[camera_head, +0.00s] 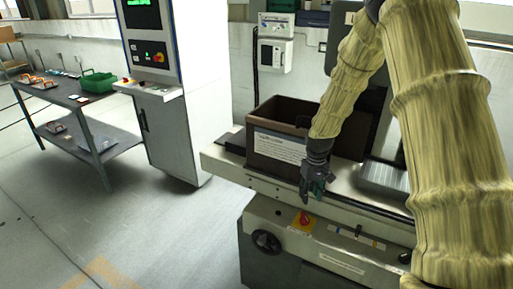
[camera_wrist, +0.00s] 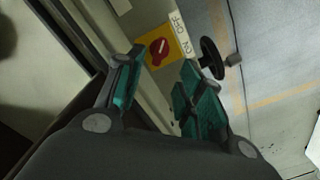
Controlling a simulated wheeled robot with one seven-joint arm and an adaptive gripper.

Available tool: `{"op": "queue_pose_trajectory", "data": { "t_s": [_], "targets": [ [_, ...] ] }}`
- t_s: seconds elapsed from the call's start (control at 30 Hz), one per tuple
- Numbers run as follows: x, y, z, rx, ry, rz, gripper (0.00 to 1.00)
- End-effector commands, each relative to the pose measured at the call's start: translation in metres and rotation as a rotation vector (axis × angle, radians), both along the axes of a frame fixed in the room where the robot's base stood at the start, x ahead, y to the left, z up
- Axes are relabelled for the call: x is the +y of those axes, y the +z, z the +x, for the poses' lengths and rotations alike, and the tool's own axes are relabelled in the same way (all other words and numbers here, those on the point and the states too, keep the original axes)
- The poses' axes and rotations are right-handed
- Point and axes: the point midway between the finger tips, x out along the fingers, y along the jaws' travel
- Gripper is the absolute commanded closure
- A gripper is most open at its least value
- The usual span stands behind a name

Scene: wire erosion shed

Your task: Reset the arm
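My gripper (camera_head: 312,190) hangs at the end of my arm, which wears a tan cover, in front of a machine bed on the right of the head view. In the wrist view my gripper (camera_wrist: 158,92) shows two green-padded fingers spread apart, with nothing between them. Between and beyond the fingertips is a red rotary switch (camera_wrist: 158,50) on a yellow plate marked ON OFF. The same red switch (camera_head: 304,217) shows just below my gripper in the head view. The gripper appears apart from it.
A brown box (camera_head: 277,146) with a label stands on the machine bed behind my gripper. A black handwheel (camera_head: 266,242) sits at the machine's front. The floor between is clear.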

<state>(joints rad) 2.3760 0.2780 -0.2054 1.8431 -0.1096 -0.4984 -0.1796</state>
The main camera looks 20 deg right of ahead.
Motion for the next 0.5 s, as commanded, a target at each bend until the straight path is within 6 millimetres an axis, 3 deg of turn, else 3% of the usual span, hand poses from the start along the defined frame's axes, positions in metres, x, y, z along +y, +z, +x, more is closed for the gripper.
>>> {"op": "queue_pose_trajectory", "data": {
  "t_s": [0.13, 0.23, 0.37, 0.5],
  "targets": [
    [0.003, -0.006, -0.002, 0.001, 0.001, -0.001, 0.62],
    [0.014, -0.027, -0.012, 0.004, 0.006, -0.003, 0.62],
    [0.041, -0.077, -0.041, 0.007, 0.012, -0.009, 0.62],
    [0.076, -0.135, -0.085, 0.004, 0.018, -0.012, 0.62]
  ]
}}
